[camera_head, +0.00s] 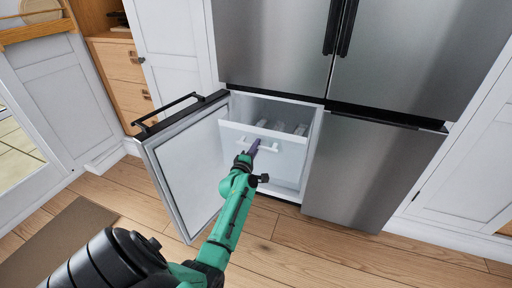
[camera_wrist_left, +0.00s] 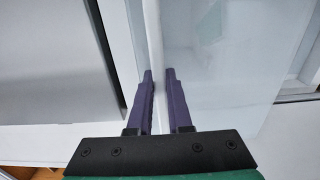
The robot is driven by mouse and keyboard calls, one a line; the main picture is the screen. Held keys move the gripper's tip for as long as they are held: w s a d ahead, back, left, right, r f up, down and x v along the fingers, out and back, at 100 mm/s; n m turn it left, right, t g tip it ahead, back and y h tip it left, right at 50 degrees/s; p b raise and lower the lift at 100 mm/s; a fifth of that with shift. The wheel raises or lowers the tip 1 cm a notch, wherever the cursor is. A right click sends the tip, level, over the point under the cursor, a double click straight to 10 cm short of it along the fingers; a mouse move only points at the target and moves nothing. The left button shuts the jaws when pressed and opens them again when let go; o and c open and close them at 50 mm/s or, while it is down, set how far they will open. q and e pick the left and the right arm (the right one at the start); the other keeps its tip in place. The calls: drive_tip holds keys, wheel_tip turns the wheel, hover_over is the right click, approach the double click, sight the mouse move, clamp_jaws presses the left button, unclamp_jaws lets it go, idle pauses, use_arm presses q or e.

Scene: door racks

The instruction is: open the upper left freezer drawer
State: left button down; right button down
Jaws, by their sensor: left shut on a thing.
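The upper left freezer drawer (camera_head: 289,158) is a white, translucent bin behind the open lower left freezer door (camera_head: 189,158). Its white bar handle (camera_head: 270,149) is on the front panel. My left gripper (camera_head: 254,147) reaches in from below, with its purple fingers at this handle. In the left wrist view, the fingers (camera_wrist_left: 160,78) are on either side of the pale handle bar (camera_wrist_left: 153,35) and shut on it. Part of the handle is hidden by the gripper. The drawer's front lies near the cabinet opening; how far it is out is hard to tell. My right gripper is not in view.
The open door stands left of my arm, with a black bar handle (camera_head: 176,112). The lower right freezer door (camera_head: 362,172) and the upper fridge doors (camera_head: 270,45) are shut. Wooden floor (camera_head: 340,258) in front is clear; a brown mat (camera_head: 62,238) lies at lower left.

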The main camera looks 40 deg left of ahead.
use_arm(q)
drive_tip(key=c, duration=0.8)
unclamp_jaws()
drive_tip(key=shift+w, duration=0.1)
drive_tip(key=shift+c, duration=0.2)
drive_tip(key=p+v, duration=0.2)
drive_tip(key=v, duration=1.2)
drive_tip(key=shift+s+d, duration=0.2)
drive_tip(key=shift+s, duration=0.1)
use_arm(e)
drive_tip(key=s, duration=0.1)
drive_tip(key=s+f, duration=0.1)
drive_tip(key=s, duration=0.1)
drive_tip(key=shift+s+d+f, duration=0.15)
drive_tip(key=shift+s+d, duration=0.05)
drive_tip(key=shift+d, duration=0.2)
